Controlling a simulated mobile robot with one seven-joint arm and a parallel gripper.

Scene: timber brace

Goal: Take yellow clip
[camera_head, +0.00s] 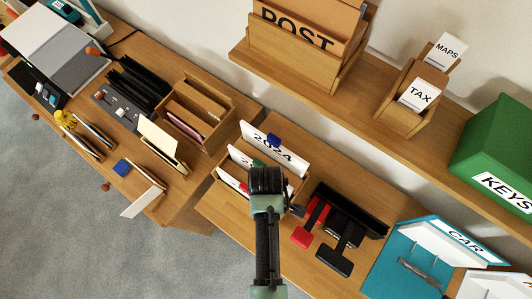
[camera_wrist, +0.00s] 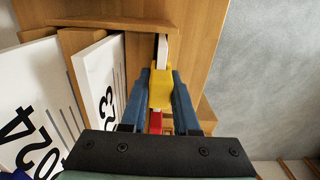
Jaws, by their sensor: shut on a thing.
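In the wrist view the yellow clip (camera_wrist: 161,92) sits between the two blue fingers of my gripper (camera_wrist: 160,86), which is shut on it. A white card edge shows just beyond the clip, at the wooden file holder (camera_wrist: 112,24). A small red piece (camera_wrist: 155,121) shows below the clip, between the fingers. In the head view my gripper (camera_head: 267,182) is over the front of the file holder (camera_head: 297,187), and the arm hides the clip there.
White cards, one marked 2024 (camera_head: 275,150), stand in the holder. Red (camera_head: 311,222) and black (camera_head: 342,243) items lie to its right, near a teal CAR tray (camera_head: 392,277). A shelf (camera_head: 355,88) with boxes runs above. The left desk (camera_head: 150,172) is crowded.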

